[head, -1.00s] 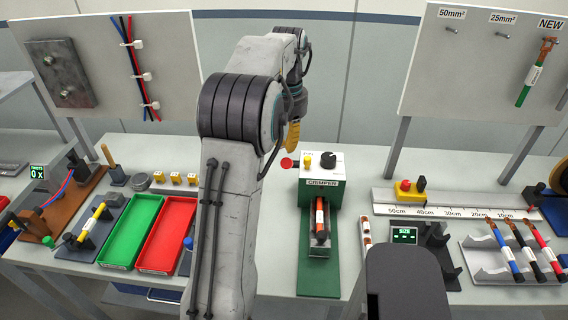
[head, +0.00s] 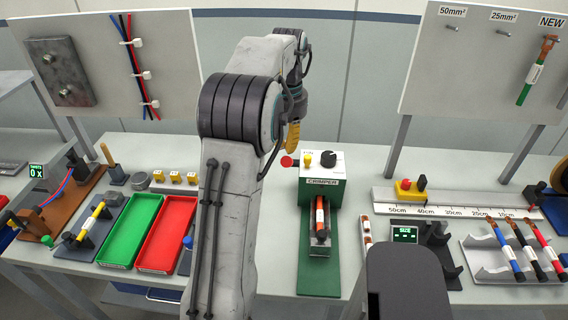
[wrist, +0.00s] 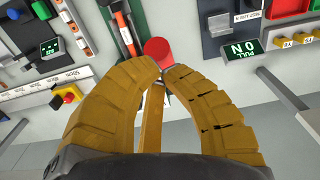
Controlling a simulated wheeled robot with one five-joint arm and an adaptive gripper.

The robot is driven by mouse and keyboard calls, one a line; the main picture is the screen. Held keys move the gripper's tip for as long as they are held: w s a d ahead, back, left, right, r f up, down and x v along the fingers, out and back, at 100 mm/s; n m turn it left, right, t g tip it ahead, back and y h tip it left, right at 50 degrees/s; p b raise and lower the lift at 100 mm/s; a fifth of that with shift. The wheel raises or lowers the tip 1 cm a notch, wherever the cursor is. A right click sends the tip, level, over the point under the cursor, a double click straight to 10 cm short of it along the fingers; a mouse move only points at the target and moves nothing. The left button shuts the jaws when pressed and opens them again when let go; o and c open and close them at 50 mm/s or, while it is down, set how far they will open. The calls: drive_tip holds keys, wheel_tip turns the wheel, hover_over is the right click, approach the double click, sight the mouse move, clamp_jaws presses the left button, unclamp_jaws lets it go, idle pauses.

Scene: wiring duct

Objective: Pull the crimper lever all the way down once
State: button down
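The green crimper (head: 320,190) has a white top with a yellow button and a black knob, and its label reads CRIMPER. A cable piece with a red-orange band (head: 320,214) lies in its front channel. The red lever knob (head: 286,162) sticks out at the crimper's left. In the wrist view the red knob (wrist: 158,50) lies just past the fingertips. My gripper (head: 293,135) is above the knob in the head view. Its yellow fingers (wrist: 163,70) bow outward and their tips come together, with nothing visible held. Whether the tips touch the knob is unclear.
Left of my arm are a green tray (head: 130,228) and a red tray (head: 172,232). To the right are a ruler with a yellow block (head: 404,189), a SIZE display (head: 404,235) and a rack of cables (head: 515,262). Two upright boards stand behind.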

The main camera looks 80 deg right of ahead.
drive_tip(key=shift+f+b, duration=8.3)
drive_tip(key=shift+f, duration=3.75)
wheel_tip(320, 180, up, 20)
drive_tip(key=p, duration=1.8)
drive_tip(key=shift+r, duration=0.1)
wheel_tip(320, 180, up, 2)
drive_tip(key=shift+r+p, duration=0.2)
drive_tip(key=shift+p, duration=0.7)
drive_tip(key=shift+r, duration=2.4)
drive_tip(key=shift+w, duration=0.1)
